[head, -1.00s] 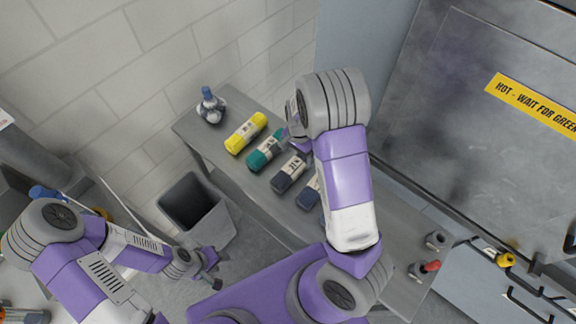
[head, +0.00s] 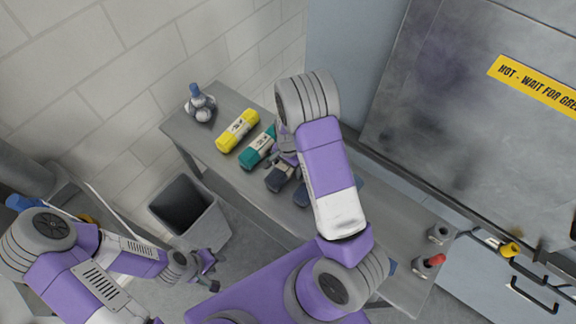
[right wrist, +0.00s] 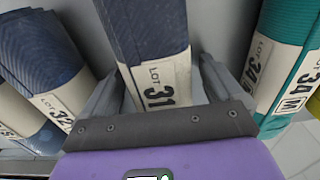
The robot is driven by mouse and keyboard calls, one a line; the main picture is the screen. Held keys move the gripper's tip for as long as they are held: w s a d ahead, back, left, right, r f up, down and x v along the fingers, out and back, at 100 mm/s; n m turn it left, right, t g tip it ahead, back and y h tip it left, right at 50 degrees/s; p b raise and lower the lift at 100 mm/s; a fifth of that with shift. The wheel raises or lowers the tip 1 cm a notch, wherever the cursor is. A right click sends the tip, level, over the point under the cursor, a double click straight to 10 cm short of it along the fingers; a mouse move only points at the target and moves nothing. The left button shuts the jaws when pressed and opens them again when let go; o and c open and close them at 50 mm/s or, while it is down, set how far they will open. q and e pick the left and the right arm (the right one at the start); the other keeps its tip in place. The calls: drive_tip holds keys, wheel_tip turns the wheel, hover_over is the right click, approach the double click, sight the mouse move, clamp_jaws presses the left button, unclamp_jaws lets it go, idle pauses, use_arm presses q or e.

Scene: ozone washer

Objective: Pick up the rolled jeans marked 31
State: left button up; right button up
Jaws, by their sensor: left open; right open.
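The rolled jeans marked 31 (right wrist: 148,35) are a dark navy roll with a white "LOT 31" band in the right wrist view. In the head view the roll (head: 279,180) lies on the grey bench, partly covered by my right arm. My right gripper (right wrist: 162,92) is open, with one finger on each side of the roll at its band. I cannot tell whether the fingers touch it. In the head view my right gripper (head: 284,163) is largely hidden by its arm. My left gripper (head: 207,266) is open and empty, near the bin.
A blue roll marked 32 (right wrist: 38,50) and a teal roll marked 34 (right wrist: 290,50) lie on either side. A grey bin (head: 205,225) is below, and a metal washer (head: 470,120) behind.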

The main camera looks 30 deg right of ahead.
drive_tip(key=shift+c, duration=0.3)
drive_tip(key=c, duration=1.3)
drive_tip(key=shift+o, duration=0.2)
drive_tip(key=shift+r, duration=0.1)
